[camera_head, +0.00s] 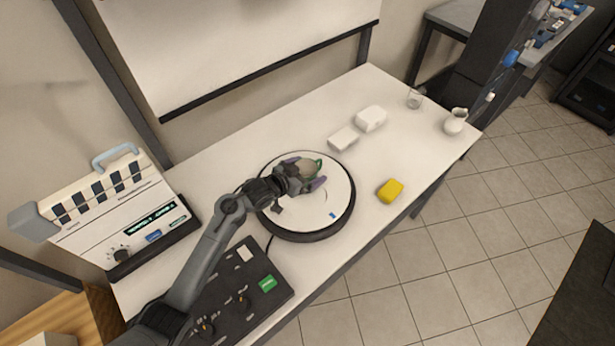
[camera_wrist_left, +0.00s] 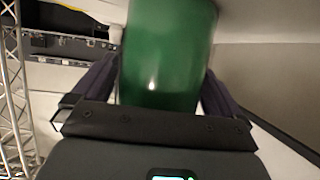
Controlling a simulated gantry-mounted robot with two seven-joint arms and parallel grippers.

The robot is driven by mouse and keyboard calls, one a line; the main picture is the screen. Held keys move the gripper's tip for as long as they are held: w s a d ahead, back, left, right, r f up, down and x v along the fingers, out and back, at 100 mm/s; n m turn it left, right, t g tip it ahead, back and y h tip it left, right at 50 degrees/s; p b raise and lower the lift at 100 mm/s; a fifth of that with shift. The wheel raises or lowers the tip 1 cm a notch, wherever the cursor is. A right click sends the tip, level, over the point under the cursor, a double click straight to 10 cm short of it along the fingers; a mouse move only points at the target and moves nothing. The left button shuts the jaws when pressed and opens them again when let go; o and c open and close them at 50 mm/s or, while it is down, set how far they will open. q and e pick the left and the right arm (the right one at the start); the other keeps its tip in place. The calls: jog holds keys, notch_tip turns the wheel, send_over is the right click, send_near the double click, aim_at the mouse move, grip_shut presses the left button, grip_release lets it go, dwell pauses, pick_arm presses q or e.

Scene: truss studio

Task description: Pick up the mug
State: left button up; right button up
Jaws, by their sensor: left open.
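The green mug (camera_head: 318,163) stands on the white round turntable (camera_head: 330,190) on the table, partly hidden by my left gripper. My left gripper (camera_head: 313,174) is at the mug, with one finger on each side of it. In the left wrist view the mug (camera_wrist_left: 168,55) fills the space between the two dark fingers. The jaws are open, and I cannot tell whether either finger touches the mug. My right gripper is in neither view.
A yellow block (camera_head: 390,190) lies right of the turntable. Two white blocks (camera_head: 343,138) (camera_head: 370,118), a glass (camera_head: 415,98) and a white jug (camera_head: 455,121) stand farther back. A black control box (camera_head: 240,290) and a large switch panel (camera_head: 120,215) are at the left.

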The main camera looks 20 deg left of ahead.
pick_arm(q)
jog(key=shift+w+f, duration=0.15)
jog(key=shift+c, duration=0.5)
jog(key=c, duration=0.9)
jog(key=shift+c, duration=0.3)
jog(key=shift+r, duration=0.2)
